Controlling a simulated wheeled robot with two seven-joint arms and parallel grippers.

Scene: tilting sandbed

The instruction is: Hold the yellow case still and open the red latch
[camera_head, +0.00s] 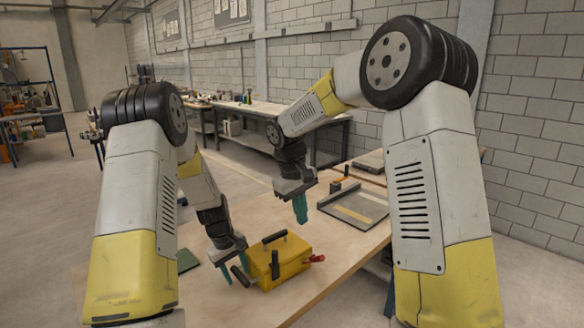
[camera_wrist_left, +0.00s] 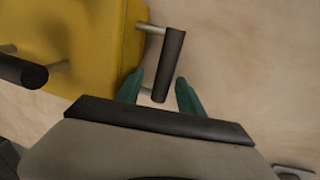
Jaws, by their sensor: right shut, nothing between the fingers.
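The yellow case (camera_head: 290,262) sits on the wooden table, with a black bar handle (camera_head: 275,237) on top. Its red latch (camera_head: 316,259) sticks out at the right side. My left gripper (camera_head: 234,263) is low at the case's left side. In the left wrist view its teal fingers (camera_wrist_left: 160,92) are open, either side of the lower end of a black side handle (camera_wrist_left: 170,62); whether they touch it is unclear. The yellow case (camera_wrist_left: 85,35) fills the upper left there. My right gripper (camera_head: 300,208) is shut and empty, pointing down above the table, behind the case and apart from the latch.
A grey tray (camera_head: 374,203) with a raised edge lies on the table behind and to the right. A dark green flat piece (camera_head: 187,261) lies left of my left gripper. The wooden table top (camera_head: 345,246) right of the latch is clear.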

